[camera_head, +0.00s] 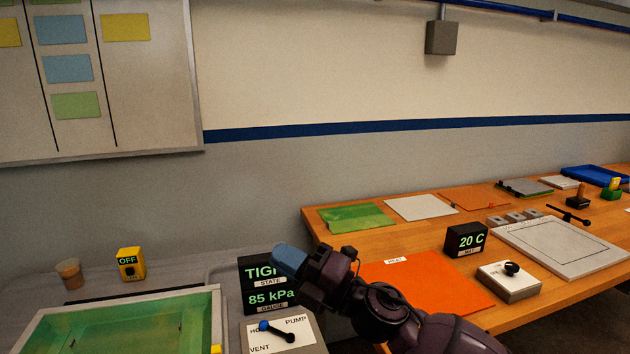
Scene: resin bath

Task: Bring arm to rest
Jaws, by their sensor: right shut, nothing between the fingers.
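My right arm comes in from the bottom right. Its dark gripper (290,261) has blue-grey fingertips, is shut and empty, and points left. It is in front of the black display (254,299), hiding part of its top line. The display reads "TIG…" above STATE and "85 kPa" above GAUGE. Below it is a white valve plate (298,339) marked PUMP, VENT and a partly covered HO… label. Its black lever has a blue knob (264,326) at the left end, by the HO… label. My gripper appears apart from the lever. My left gripper is not in view.
A green-lined tray (40,327) is at the lower left, near a yellow OFF box (131,264) and a brown cup (70,273). The wooden bench (410,237) on the right holds an orange heat mat (440,275), a "20 C" display (466,239) and a knob box (510,281).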

